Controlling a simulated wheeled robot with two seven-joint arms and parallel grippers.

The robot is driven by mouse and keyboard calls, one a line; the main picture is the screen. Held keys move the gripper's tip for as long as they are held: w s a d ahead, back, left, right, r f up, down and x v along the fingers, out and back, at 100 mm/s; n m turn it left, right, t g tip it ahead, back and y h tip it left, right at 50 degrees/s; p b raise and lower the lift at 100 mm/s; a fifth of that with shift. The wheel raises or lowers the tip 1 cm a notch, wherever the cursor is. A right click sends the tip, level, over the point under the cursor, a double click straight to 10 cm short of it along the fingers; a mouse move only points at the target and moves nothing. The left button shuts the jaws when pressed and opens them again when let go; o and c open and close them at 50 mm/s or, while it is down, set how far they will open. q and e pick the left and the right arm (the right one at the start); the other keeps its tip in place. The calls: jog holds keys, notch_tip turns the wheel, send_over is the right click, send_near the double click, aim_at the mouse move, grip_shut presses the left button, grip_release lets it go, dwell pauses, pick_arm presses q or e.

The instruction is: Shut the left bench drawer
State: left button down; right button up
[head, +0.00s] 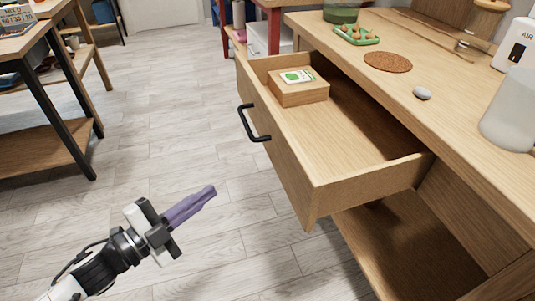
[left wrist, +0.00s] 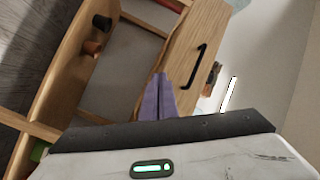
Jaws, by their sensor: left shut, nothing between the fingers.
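The bench drawer (head: 285,160) is pulled well out from the wooden bench (head: 455,110) in the head view. Its front carries a black bar handle (head: 250,123) and faces left. My left gripper (head: 207,196), with purple fingers, is shut and empty. It is in front of the drawer, left of and lower than the handle in the picture, and apart from it. In the left wrist view the shut fingers (left wrist: 158,97) point toward a wooden front with a black handle (left wrist: 200,66). My right gripper is not in view.
A small wooden box (head: 301,95) with a green-and-white label is in the drawer. The bench top holds a cork mat (head: 388,62), a grey stone (head: 422,93) and a green tray (head: 357,35). A black-legged table (head: 45,85) stands at left. The floor between is clear.

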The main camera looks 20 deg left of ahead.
pick_arm(q)
notch_tip(320, 180, up, 7)
jog(key=s+m+g+h+p, duration=0.15)
jog(key=m+g+h, duration=0.35)
jog(key=m, duration=0.6)
jog(key=m+h+b, duration=0.2)
send_near(280, 160)
jog(key=shift+g, duration=0.3)
jog(key=x, duration=0.6)
jog(key=shift+w+d+r, duration=0.1)
jog(key=shift+d+r, duration=0.1)
jog(key=shift+d, duration=0.1)
